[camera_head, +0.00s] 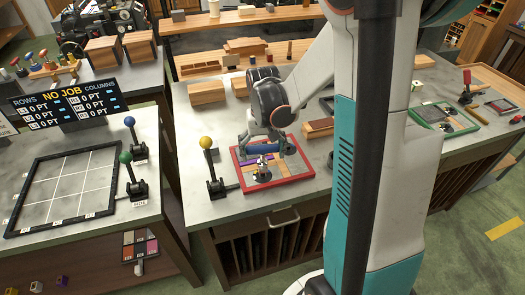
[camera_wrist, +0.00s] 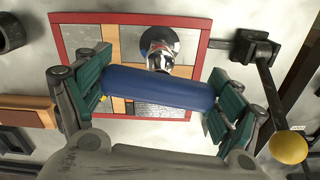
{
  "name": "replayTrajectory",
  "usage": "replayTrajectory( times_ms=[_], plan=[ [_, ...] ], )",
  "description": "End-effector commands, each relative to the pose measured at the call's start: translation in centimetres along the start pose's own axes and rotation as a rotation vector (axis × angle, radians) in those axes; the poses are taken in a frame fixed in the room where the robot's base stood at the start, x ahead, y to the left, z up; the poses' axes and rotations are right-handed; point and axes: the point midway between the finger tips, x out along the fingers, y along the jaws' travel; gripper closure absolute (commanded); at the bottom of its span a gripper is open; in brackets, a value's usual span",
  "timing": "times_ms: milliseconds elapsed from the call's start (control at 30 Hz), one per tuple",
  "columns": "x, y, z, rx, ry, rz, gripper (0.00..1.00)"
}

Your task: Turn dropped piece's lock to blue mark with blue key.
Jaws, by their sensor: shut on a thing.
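My gripper (camera_head: 264,146) is over the red-framed board (camera_head: 309,170) on the middle bench. It is shut on the blue key (camera_wrist: 155,88), whose thick blue handle lies crosswise between the green finger pads (camera_wrist: 227,110). The blue handle also shows in the head view (camera_head: 261,150). A round metal lock plate (camera_wrist: 173,39) sits on the board, with a shiny metal piece in front of it reaching toward the handle. I cannot tell whether the key is seated in the lock.
A lever with a yellow ball (camera_head: 206,143) stands just left of the board, joined to it by a bar. A wooden block (camera_head: 320,127) lies to its right. A gridded tray (camera_head: 70,185) and more levers occupy the left bench. Bare bench top shows left of the yellow lever.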

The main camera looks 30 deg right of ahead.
Motion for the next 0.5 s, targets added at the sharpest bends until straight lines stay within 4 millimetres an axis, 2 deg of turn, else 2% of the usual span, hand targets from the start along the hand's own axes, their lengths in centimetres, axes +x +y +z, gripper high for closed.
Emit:
replayTrajectory(
  times_ms=[500],
  plan=[
    [1.3,0.0,0.0,0.000,0.000,0.000,0.72]
  ],
)
